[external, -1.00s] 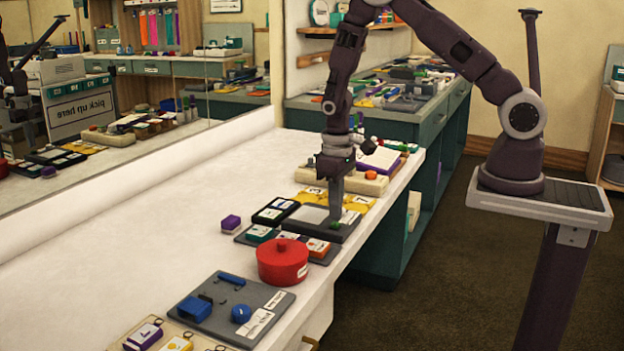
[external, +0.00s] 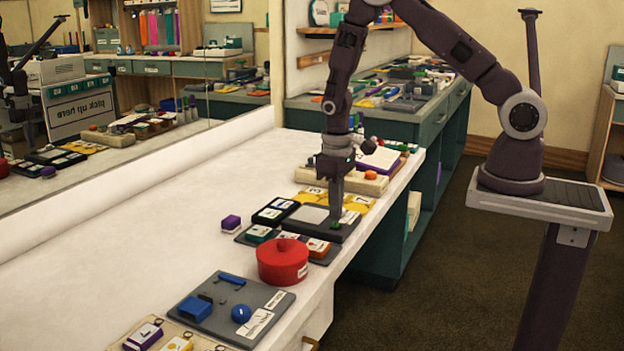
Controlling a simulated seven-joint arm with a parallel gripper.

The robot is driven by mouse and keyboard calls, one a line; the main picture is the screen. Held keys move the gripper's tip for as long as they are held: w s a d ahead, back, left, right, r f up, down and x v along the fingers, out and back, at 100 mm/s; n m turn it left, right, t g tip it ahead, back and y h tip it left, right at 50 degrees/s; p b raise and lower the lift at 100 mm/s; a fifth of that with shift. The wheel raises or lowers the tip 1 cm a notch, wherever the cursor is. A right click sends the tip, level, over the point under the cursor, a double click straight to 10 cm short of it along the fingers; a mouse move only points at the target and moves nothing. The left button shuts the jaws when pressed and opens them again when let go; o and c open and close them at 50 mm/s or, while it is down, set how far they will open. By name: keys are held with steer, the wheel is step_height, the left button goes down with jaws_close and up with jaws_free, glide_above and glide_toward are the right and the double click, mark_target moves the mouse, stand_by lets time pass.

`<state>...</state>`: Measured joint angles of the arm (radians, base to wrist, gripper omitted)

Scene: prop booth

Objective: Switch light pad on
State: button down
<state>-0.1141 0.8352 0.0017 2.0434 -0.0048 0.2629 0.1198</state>
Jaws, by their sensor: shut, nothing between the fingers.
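A dark grey pad with a pale panel (external: 308,214), which looks like the light pad, lies on the white bench near its right edge. A small green spot (external: 336,226) shows at its near right side. My gripper (external: 336,216) points straight down with its fingers shut and empty. Its tips are at the right part of the pad, beside the pale panel. I cannot tell whether they touch the pad. I cannot tell whether the panel is lit.
Yellow tiles (external: 357,204) and a beige box (external: 350,183) lie behind the pad. The bench's left side is clear.

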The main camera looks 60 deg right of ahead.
mark_target(336, 224)
steer(key=shift+f, duration=0.1)
steer(key=shift+s+f, duration=0.15)
steer(key=shift+f, duration=1.25)
steer(key=shift+w+r, duration=0.2)
steer(key=shift+r, duration=2.85)
